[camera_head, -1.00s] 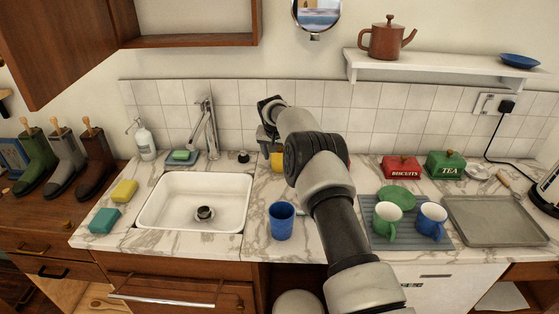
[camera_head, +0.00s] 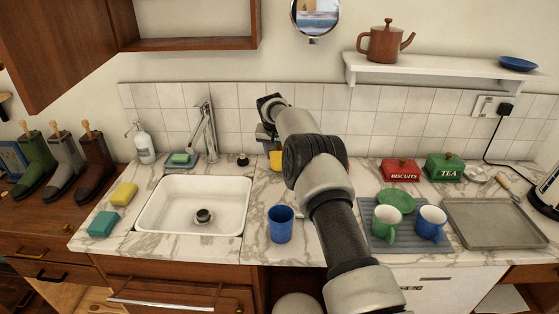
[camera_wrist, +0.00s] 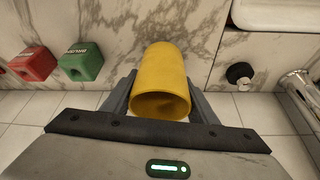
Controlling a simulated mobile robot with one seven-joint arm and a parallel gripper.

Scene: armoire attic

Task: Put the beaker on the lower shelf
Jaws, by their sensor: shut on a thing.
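A yellow beaker (camera_wrist: 162,75) is between the fingers of my gripper (camera_wrist: 160,98), which is shut on it. In the wrist view its open mouth faces the gripper. In the head view only a small part of the yellow beaker (camera_head: 276,160) shows, low over the back of the counter; my arm hides the rest and most of the gripper (camera_head: 268,138). I cannot tell whether it touches the counter. A blue beaker (camera_head: 281,226) stands upright on the marble counter, right of the sink. A white wall shelf (camera_head: 440,72) holds a brown teapot.
The sink (camera_head: 195,205) and tap (camera_head: 208,130) are left of my arm. An open wooden wall cabinet (camera_head: 190,43) hangs at upper left.

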